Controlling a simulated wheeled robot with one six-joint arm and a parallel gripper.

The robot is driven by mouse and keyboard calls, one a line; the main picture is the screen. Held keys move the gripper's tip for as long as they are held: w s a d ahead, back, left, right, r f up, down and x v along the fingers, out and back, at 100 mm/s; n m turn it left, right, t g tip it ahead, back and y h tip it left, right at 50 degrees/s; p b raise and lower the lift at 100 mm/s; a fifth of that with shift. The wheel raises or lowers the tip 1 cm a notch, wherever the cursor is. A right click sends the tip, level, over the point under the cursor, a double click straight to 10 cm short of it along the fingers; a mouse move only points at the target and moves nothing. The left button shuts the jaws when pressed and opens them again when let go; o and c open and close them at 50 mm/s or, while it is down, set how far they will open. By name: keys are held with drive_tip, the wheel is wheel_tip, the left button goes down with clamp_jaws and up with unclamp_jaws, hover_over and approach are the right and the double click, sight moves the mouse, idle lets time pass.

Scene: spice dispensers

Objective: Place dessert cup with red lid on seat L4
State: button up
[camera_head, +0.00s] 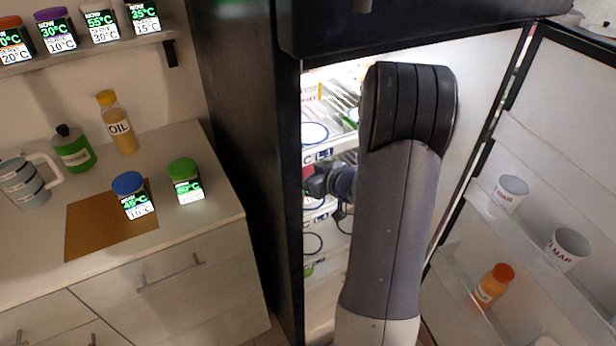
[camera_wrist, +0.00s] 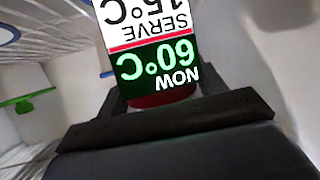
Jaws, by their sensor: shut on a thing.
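The dessert cup (camera_wrist: 155,58) fills the upper middle of the wrist view. Its label is upside down there and reads NOW 60°C, SERVE 15°C. A strip of its red lid (camera_wrist: 162,97) shows below the label. My gripper (camera_wrist: 165,105) is shut on this cup. In the head view my gripper (camera_head: 330,183) is inside the open fridge, partly behind my arm; the cup cannot be made out there. Blue rings mark places on the fridge shelves (camera_head: 315,132). I cannot tell which place is L4.
The fridge door (camera_head: 545,150) stands open at right, with two white cups (camera_head: 568,248) and an orange-lidded bottle (camera_head: 492,286) on its racks. On the counter at left are a blue-lidded cup (camera_head: 134,196), a green-lidded cup (camera_head: 186,180) and an oil bottle (camera_head: 118,125).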

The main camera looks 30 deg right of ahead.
drive_tip(key=shift+s+f, duration=0.2)
drive_tip(key=shift+f, duration=0.35)
drive_tip(key=shift+f, duration=0.1)
drive_tip(key=shift+f, duration=0.15)
drive_tip(key=o, duration=1.1)
drive_tip(key=shift+o, duration=0.2)
drive_tip(key=shift+r, duration=0.25)
drive_tip(key=p+v, duration=0.1)
drive_tip(key=v, duration=1.1)
drive_tip(key=shift+d, duration=0.1)
